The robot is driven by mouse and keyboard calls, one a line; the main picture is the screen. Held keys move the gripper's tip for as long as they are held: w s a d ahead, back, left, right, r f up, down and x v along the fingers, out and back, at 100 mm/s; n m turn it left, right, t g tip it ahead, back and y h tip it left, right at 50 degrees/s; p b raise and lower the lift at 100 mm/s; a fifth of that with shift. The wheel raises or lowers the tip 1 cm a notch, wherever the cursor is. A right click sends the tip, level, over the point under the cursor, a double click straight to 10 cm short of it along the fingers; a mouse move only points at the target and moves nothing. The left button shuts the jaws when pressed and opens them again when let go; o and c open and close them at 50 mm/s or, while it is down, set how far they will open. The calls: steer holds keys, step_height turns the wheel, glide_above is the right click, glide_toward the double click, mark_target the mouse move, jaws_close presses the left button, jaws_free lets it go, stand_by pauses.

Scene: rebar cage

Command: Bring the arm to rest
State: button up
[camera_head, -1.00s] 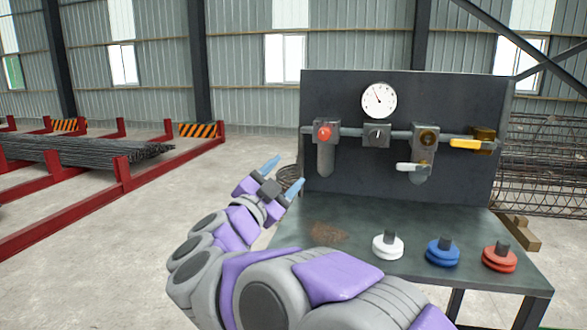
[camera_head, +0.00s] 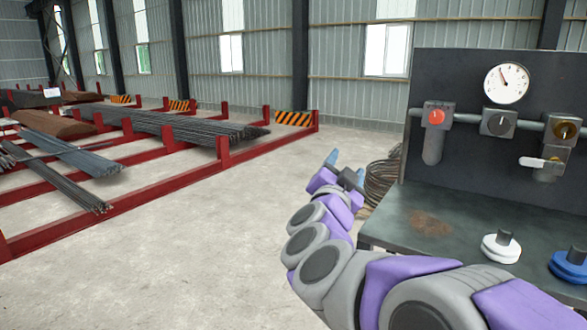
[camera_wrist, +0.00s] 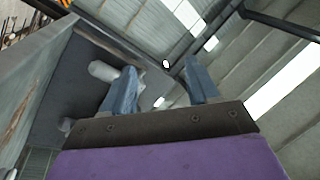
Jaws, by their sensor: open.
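My arm reaches up from the lower right of the head view, its purple and grey links bent. My gripper (camera_head: 345,170) is raised beside the left edge of the dark panel, above and left of the workbench (camera_head: 480,220). In the wrist view my gripper (camera_wrist: 160,85) shows two blue fingers apart with nothing between them. Behind them are the panel's underside view and the roof.
The panel (camera_head: 460,85) carries a gauge (camera_head: 506,83), a red knob (camera_head: 436,116) and valves. White (camera_head: 501,248) and blue (camera_head: 571,266) discs sit on the bench. A wire coil (camera_head: 383,178) stands behind my gripper. Red racks (camera_head: 170,215) with rebar stand left; floor between is clear.

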steer(key=s+a+f+n+g+y+b, duration=0.1)
steer(key=s+a+f+n+y+b, duration=0.1)
steer(key=a+f+n+y, duration=0.3)
steer(key=s+a+f+n+g+y+b, duration=0.25)
steer(key=a+f+y, duration=0.2)
steer(key=f, duration=0.35)
steer(key=s+f+n+g+y+b, duration=0.2)
steer(key=s+f+n+g+b, duration=0.35)
steer(key=f, duration=0.75)
steer(key=s+d+f+g+h+b, duration=0.1)
steer(key=s+d+f+g, duration=0.3)
steer(key=s+f, duration=0.3)
steer(key=s+d+f+m+g+h+b, duration=0.1)
steer(key=s+f, duration=0.6)
steer(key=s, duration=0.8)
steer(key=s+d+f+g+h+b, duration=0.2)
steer(key=s+d+f+g, duration=0.4)
steer(key=s, duration=0.5)
step_height(320, 180, down, 2)
steer(key=shift+d+f+g+b, duration=0.1)
steer(key=shift+d+g+b, duration=0.2)
steer(key=shift+d+b, duration=0.25)
steer(key=shift+a, duration=0.1)
